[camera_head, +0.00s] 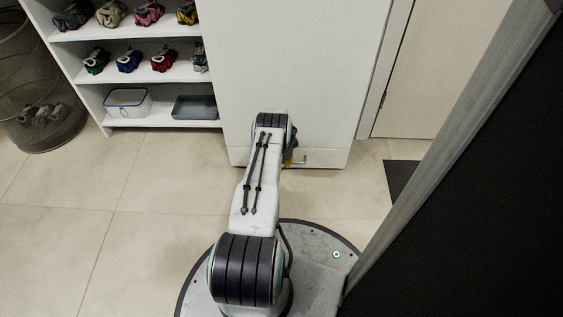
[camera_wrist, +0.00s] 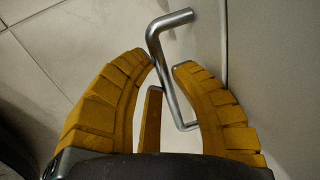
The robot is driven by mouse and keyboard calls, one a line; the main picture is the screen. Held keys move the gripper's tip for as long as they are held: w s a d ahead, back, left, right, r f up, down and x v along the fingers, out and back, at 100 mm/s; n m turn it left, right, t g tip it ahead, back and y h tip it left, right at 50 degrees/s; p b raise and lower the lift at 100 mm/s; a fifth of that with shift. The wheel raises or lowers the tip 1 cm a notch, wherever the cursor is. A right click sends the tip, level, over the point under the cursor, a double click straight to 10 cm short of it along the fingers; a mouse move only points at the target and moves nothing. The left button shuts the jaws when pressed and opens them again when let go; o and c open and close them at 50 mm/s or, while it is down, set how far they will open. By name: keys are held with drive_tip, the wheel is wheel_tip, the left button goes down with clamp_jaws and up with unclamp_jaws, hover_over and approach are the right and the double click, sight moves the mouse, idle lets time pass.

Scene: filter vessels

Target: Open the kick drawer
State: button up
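The kick drawer is low on the white cabinet front (camera_head: 292,70) in the head view. Its bent metal handle (camera_head: 303,160) shows near the floor, just right of my gripper, and appears close up in the wrist view (camera_wrist: 163,63). My gripper (camera_wrist: 166,63) has yellow ribbed fingers, one on each side of the handle bar, with the tips very near it. A third yellow finger shows lower between them. I cannot tell whether the fingers press on the bar. In the head view my arm hides most of my gripper. I see no gap showing the drawer pulled out.
A white shelf unit (camera_head: 135,77) with several coloured items stands left of the cabinet. A wire basket (camera_head: 40,105) is at the far left. A dark mat (camera_head: 402,180) lies to the right, and a grey-edged dark panel (camera_head: 470,200) blocks the right side. Tiled floor is clear at left.

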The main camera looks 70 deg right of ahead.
clamp_jaws()
drive_tip(key=shift+a, duration=0.15)
